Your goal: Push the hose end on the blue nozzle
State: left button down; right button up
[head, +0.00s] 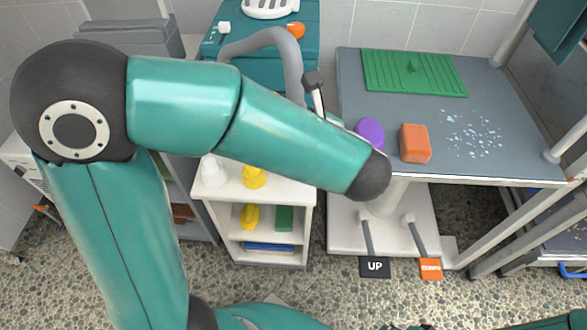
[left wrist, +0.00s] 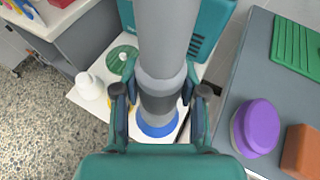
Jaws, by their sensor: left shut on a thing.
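My left gripper (left wrist: 159,95) is shut on the grey hose (left wrist: 166,35), with one finger on each side of its dark collar (left wrist: 158,103). The hose points down, away from the wrist camera. Blue (left wrist: 157,130), apparently the blue nozzle, shows just past the hose end, over the white cart top. I cannot tell whether the hose end touches it or is on it. In the head view the grey hose (head: 265,40) arches from the teal unit and drops behind my left forearm. That forearm hides the left gripper and the blue nozzle there. My right gripper is not in view.
The white cart (head: 305,200) carries a white piece (head: 212,170) and a yellow piece (head: 254,176). A green round piece (left wrist: 122,60) is also near the hose. The grey table (head: 390,112) holds a purple object (head: 371,132), an orange block (head: 415,143) and a green mat (head: 440,75).

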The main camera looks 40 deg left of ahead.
pick_arm(q)
notch_tip(320, 180, up, 13)
jog(key=p, duration=1.1)
